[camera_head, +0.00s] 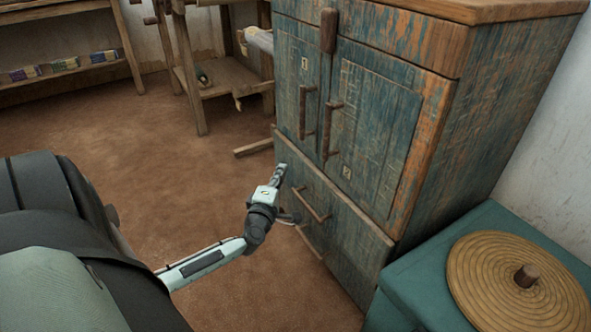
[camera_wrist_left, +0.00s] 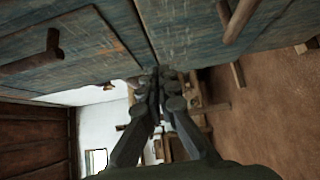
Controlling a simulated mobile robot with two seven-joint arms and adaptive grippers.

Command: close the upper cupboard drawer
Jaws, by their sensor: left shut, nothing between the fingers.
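The weathered blue-green cupboard (camera_head: 380,120) stands right of centre in the head view. Below its two doors is the upper drawer (camera_head: 347,231), with a horizontal wooden handle (camera_head: 313,206). A pale strip runs along the drawer's top edge; how far the front stands out is hard to tell. My left gripper (camera_head: 281,171) is shut and empty by the drawer's left end, left of the handle. In the left wrist view the fingertips (camera_wrist_left: 160,74) are together near the seam between door and drawer front (camera_wrist_left: 200,35); contact is unclear. My right gripper is out of view.
A teal chest (camera_head: 400,290) with a round woven lid (camera_head: 515,285) stands right of the cupboard. Wooden loom frames (camera_head: 215,75) and a shelf (camera_head: 60,75) are at the back. Brown floor (camera_head: 165,150) is open left of the cupboard. A door handle (camera_wrist_left: 35,55) shows in the wrist view.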

